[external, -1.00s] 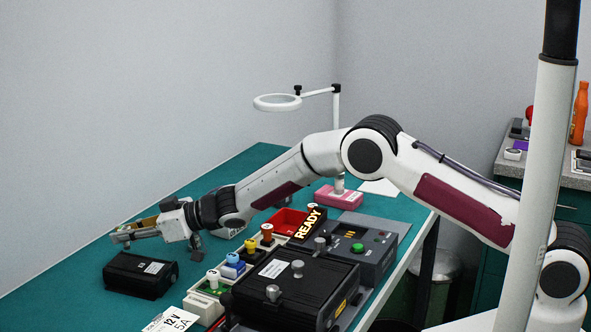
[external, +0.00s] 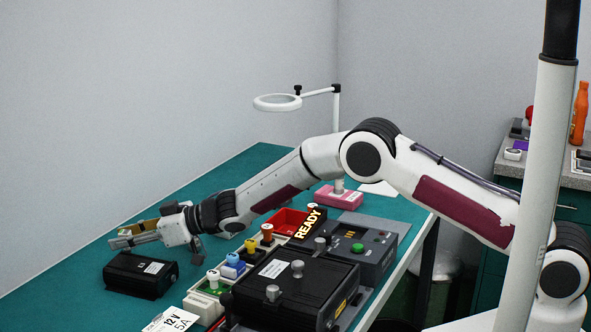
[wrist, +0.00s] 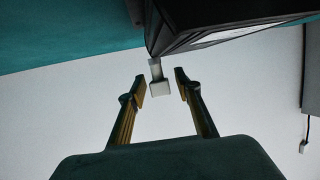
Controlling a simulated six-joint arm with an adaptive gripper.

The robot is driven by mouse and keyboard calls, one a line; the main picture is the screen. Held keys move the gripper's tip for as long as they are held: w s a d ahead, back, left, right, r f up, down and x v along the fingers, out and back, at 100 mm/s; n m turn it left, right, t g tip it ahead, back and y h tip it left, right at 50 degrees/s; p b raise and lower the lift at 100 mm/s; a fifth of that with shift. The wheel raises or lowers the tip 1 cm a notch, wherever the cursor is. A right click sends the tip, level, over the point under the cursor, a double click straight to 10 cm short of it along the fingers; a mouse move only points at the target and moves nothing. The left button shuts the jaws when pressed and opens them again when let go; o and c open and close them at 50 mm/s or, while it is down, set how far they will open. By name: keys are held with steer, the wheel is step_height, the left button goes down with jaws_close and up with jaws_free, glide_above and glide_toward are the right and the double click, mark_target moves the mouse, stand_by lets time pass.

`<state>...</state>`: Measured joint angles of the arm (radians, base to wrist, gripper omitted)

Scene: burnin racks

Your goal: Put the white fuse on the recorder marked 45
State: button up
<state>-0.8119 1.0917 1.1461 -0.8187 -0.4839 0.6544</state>
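A black box (external: 140,275) with a white label, likely a recorder, lies at the left of the bench; its number is unreadable. My gripper (external: 118,240) is above and behind it, pointing left. In the wrist view my gripper (wrist: 160,85) has its two fingers apart. A small pale grey block (wrist: 158,80) shows between the fingertips, by the corner of a black box (wrist: 210,25), with gaps on both sides; I cannot tell whether it is the fuse. A white-capped piece (external: 213,275), possibly a fuse, stands at the near end of a coloured row.
Blue (external: 233,259), yellow and orange (external: 267,230) capped pieces stand in the row. A large black case (external: 320,275) with knobs and a grey unit with a green button (external: 358,247) stand right of it. A red bin (external: 285,221) and a ring magnifier (external: 278,102) are behind.

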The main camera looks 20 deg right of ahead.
mark_target(130, 234)
steer(key=shift+r, duration=0.2)
steer(key=shift+v, duration=2.45)
step_height(130, 234, up, 7)
steer(key=shift+w+d, duration=0.1)
